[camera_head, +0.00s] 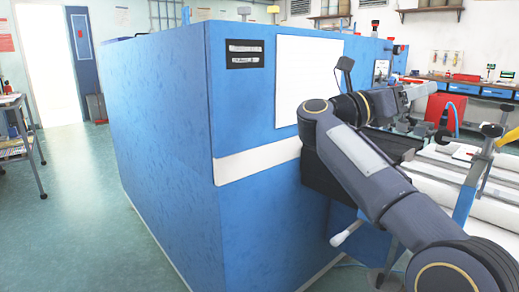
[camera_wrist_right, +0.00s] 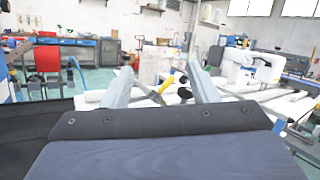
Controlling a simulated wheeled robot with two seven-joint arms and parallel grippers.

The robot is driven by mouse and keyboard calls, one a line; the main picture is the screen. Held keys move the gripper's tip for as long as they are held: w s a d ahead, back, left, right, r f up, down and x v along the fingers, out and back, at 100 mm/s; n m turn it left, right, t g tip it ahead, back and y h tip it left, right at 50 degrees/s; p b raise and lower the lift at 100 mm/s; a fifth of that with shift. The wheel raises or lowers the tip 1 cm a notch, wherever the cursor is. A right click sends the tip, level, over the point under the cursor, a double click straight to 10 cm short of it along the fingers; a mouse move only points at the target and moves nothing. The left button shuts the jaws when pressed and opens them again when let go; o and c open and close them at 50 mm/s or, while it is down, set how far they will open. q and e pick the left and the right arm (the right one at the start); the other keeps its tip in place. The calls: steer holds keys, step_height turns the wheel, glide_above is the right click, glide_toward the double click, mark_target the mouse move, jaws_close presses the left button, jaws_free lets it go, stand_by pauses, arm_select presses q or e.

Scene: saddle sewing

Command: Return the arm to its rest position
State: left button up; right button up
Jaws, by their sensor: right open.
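My right arm (camera_head: 370,170) rises from the lower right of the head view, bends at a raised joint by the blue cabinet's corner, and runs back to the right. My right gripper (camera_head: 424,92) is at the far end of it, small and partly hidden by the wrist. In the right wrist view its two pale fingers (camera_wrist_right: 160,90) stand well apart, with nothing held between them. White rolls and a yellow-handled thing show beyond the fingers. My left gripper is in neither view.
A large blue cabinet (camera_head: 160,130) fills the middle, close beside my right arm. A workbench (camera_head: 470,88) stands at the back right. White rolls (camera_head: 440,180) lie right of the arm. Green floor (camera_head: 85,210) is free on the left, beside a cart (camera_head: 15,130).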

steer(key=w+d+r+n+t+y, duration=0.2)
steer(key=d+r+n+t+y, duration=0.15)
steer(key=n+t, duration=1.05)
steer(key=s+a+f+n+g+y, duration=0.1)
steer(key=s+a+f+n+y, duration=0.25)
steer(key=f+n+y, duration=0.45)
steer(key=s+a+f+n+y, duration=0.2)
steer(key=s+f+n+y, duration=0.3)
steer(key=n, duration=0.4)
steer(key=s+a+f+n+g+y, duration=0.1)
steer(key=s+a+f+n+y, duration=0.2)
steer(key=f+n+y, duration=0.55)
steer(key=s+a+f+n+g, duration=0.2)
steer(key=s+f+n+g, duration=0.25)
steer(key=s+f, duration=0.7)
steer(key=s+a+f+n+g, duration=0.25)
steer(key=s+f+g, duration=0.35)
steer(key=s+f, duration=0.6)
step_height(320, 180, up, 28)
steer(key=w+n+p, duration=0.1)
steer(key=p, duration=2.9)
steer(key=shift+w+d+r, duration=0.15)
steer(key=shift+d+r, duration=0.05)
steer(key=shift+d, duration=0.1)
